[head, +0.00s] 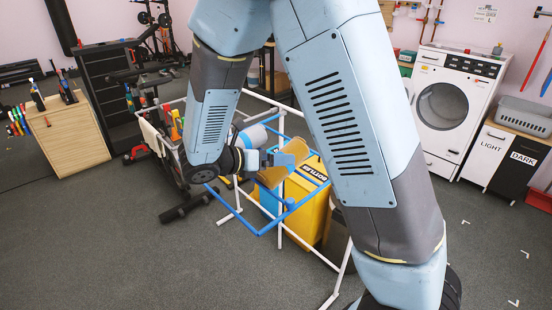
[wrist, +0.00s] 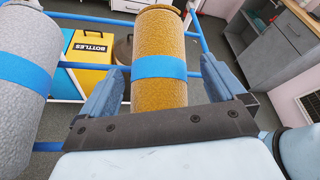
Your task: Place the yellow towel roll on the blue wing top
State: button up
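The yellow towel roll (wrist: 158,40) has a blue band around its middle. In the wrist view it lies between the two blue fingers of my gripper (wrist: 160,75), its near end close to the palm. Narrow gaps show between the roll and the fingers. In the head view the roll (head: 292,152) is tilted beside my gripper (head: 268,160), above the rack. The blue wing (head: 262,233) of the white-legged rack spans under and around it. Blue rods (wrist: 105,18) also show behind the roll in the wrist view. Contact between roll and rods is unclear.
A grey roll with a blue band (wrist: 22,90) is left of my gripper. A yellow bottles bin (head: 312,205) stands under the rack. A washing machine (head: 445,105) stands at the right. Open floor (head: 120,250) lies in front.

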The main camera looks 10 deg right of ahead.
jog(key=v, duration=1.2)
jog(key=s+d+r+m+g+y, duration=0.2)
jog(key=d+r+m+g+y, duration=0.1)
jog(key=d+m, duration=0.4)
jog(key=s+d+r+m+g+y, duration=0.2)
jog(key=s+d+r+m+y, duration=0.15)
jog(key=d+m, duration=0.45)
jog(key=s+d+r+m+t+y, duration=0.4)
jog(key=s+d+r+m+y, duration=0.2)
jog(key=d+m, duration=0.4)
jog(key=s+r+m, duration=0.1)
jog(key=s+m, duration=0.1)
jog(key=shift+s+m+t, duration=0.35)
jog(key=shift+m+t, duration=0.05)
jog(key=shift+s+y, duration=0.1)
jog(key=shift+y, duration=0.15)
